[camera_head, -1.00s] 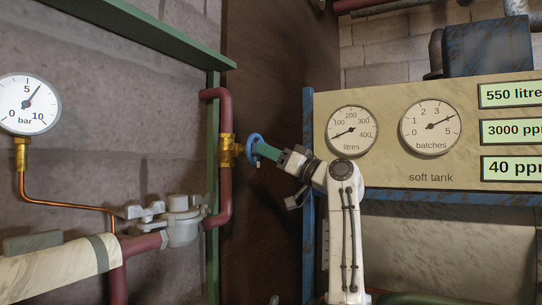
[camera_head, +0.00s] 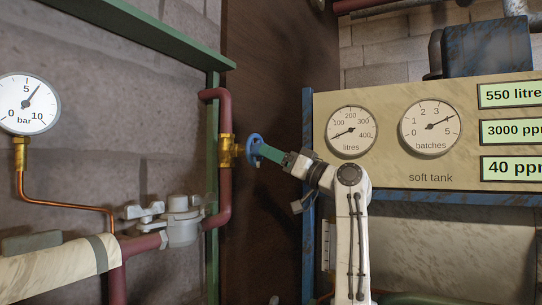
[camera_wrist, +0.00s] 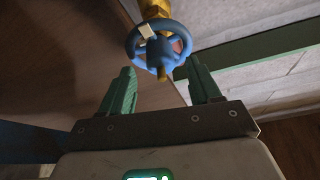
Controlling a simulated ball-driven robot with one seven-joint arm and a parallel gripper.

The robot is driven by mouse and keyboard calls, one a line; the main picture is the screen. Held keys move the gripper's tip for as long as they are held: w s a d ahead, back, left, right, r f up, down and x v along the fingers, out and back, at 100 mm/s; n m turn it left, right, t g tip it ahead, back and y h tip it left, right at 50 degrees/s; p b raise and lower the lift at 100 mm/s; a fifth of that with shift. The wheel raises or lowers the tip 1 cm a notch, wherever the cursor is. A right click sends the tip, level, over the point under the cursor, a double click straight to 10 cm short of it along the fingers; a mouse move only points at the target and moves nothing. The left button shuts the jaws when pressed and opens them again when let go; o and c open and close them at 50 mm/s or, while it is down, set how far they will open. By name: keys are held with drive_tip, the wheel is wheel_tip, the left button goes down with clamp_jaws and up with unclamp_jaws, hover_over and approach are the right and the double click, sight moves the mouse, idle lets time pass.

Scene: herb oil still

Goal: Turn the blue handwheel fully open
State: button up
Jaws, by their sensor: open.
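The blue handwheel (camera_head: 255,148) sits on a brass valve (camera_head: 229,151) in a vertical red pipe. In the wrist view the handwheel (camera_wrist: 159,48) shows its rim and spokes, with a small pale tag or mark on it and the brass body (camera_wrist: 155,8) behind. My gripper (camera_head: 266,151) is at the wheel from the right in the head view. In the wrist view my gripper (camera_wrist: 158,80) has its two green fingers spread apart, with the wheel just beyond and between their tips. I cannot tell whether a finger touches the rim.
A grey valve (camera_head: 182,220) is on the lower red pipe (camera_head: 145,243). A bar gauge (camera_head: 28,104) hangs at the left. A cream panel (camera_head: 390,165) with litres and batches dials stands close to the right of my arm. A green post (camera_head: 213,180) runs behind the pipe.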

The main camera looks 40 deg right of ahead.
drive_tip(key=v, duration=0.9)
drive_tip(key=shift+f, duration=0.1)
drive_tip(key=shift+c, duration=0.2)
idle(1.0)
